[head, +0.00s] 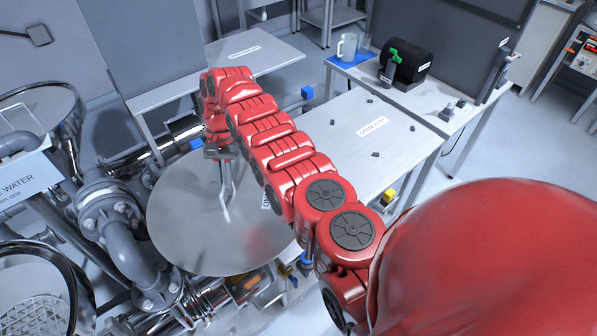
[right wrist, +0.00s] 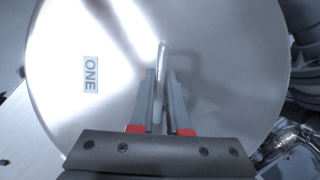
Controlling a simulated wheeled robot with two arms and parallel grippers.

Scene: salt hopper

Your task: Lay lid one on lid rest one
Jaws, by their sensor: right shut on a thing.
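Lid one is a large round metal disc (head: 185,215) at the lower left of centre in the head view. It fills most of the right wrist view (right wrist: 215,60), where its label reads ONE. My right gripper (head: 223,165) is shut on the lid's upright handle; its two fingers also show in the right wrist view (right wrist: 162,90). The lid hangs over pipework and partly in front of a grey table. I cannot tell which surface is lid rest one; the small table labels are too blurred to read surely. My left gripper is not in view.
A grey table (head: 400,165) with a label and several small dark pieces lies behind my right arm. Another labelled table (head: 265,65) stands farther back, largely bare. Grey pipes (head: 120,235) and hoops crowd the left. A black drum (head: 405,62) and a jug (head: 347,46) stand at the back.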

